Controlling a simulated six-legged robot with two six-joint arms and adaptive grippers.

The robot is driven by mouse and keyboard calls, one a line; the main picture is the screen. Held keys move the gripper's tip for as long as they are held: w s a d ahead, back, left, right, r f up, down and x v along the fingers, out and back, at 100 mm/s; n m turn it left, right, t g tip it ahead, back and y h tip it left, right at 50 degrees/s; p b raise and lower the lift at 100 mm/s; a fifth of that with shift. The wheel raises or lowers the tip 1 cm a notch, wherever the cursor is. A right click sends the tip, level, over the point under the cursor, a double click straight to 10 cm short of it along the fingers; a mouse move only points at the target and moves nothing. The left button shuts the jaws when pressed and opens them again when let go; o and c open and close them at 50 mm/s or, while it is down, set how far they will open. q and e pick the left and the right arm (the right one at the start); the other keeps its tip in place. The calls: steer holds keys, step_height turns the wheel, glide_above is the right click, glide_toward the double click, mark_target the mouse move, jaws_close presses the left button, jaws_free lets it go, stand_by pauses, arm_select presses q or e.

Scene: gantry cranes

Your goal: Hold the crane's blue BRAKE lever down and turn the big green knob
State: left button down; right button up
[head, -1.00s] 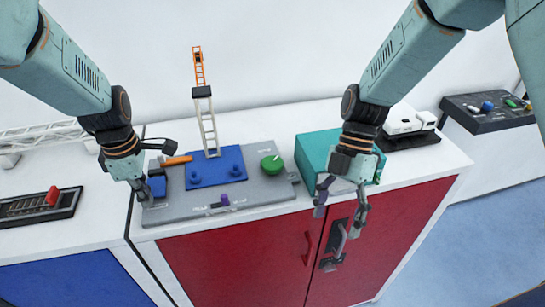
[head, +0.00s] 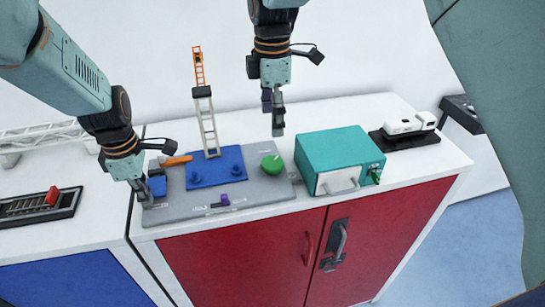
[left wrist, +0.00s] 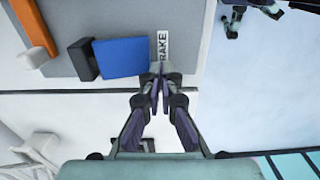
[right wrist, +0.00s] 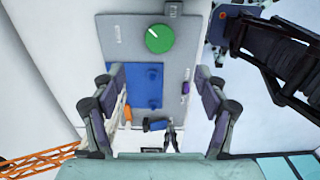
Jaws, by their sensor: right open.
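The grey crane panel (head: 255,193) lies on the white cabinet top. Its big green knob (head: 271,164) is at the right end of the panel; it also shows in the right wrist view (right wrist: 160,38). The blue BRAKE lever (head: 157,186) is at the left end. In the left wrist view the lever (left wrist: 122,57) lies beside the BRAKE label (left wrist: 163,46). My left gripper (head: 146,200) is shut, its fingertips (left wrist: 158,74) at the lever's edge; I cannot tell whether they touch it. My right gripper (head: 273,118) is open and empty, above and behind the knob.
A crane model with a ladder boom (head: 207,125) stands on the blue plate, left of my right gripper. An orange lever (head: 176,161) and a small purple lever (head: 225,200) are on the panel. A teal box (head: 335,155) stands to the right of the knob.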

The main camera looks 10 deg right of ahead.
mark_target(272, 162)
arm_select(q)
steer(key=shift+w, duration=0.1)
arm_select(e)
step_height(272, 162, down, 12)
steer(key=shift+f, duration=0.1)
stand_by(0.6)
steer(key=shift+c, duration=0.2)
steer(key=c, duration=1.1)
